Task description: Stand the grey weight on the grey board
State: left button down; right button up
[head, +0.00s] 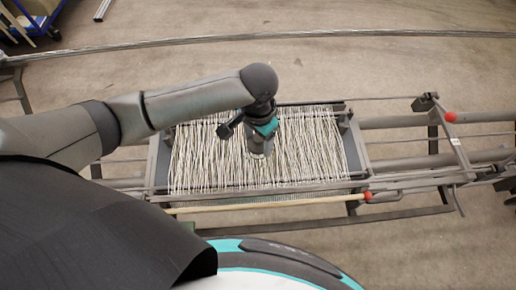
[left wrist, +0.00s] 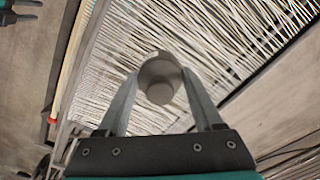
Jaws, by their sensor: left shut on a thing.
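My left gripper (head: 258,147) is over the middle of the pale threads in the head view. In the left wrist view its two fingers (left wrist: 160,88) are shut on the grey weight (left wrist: 160,82), a round piece seen end-on between the fingertips. In the head view the weight is mostly hidden by my gripper. I cannot tell whether its lower end touches the threads. I cannot surely pick out the grey board; a dark grey strip (head: 158,162) shows along the left edge of the threads.
Many pale threads (head: 205,160) are stretched across a dark metal frame. A wooden stick (head: 270,205) runs along its near side, with a red knob (head: 368,196) near its right end. Another red knob (head: 450,117) and metal bars stand at right.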

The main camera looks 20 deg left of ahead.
aim_at(258, 150)
pick_arm(q)
jog(key=shift+w+f+b, duration=0.1)
jog(key=shift+f+b, duration=0.3)
jog(key=shift+f, duration=2)
jog(key=shift+f, duration=0.15)
jog(key=shift+c, duration=0.2)
grip_release()
notch_tip(258, 150, up, 12)
jog(key=shift+r+p, duration=0.15)
jog(key=shift+p, duration=0.85)
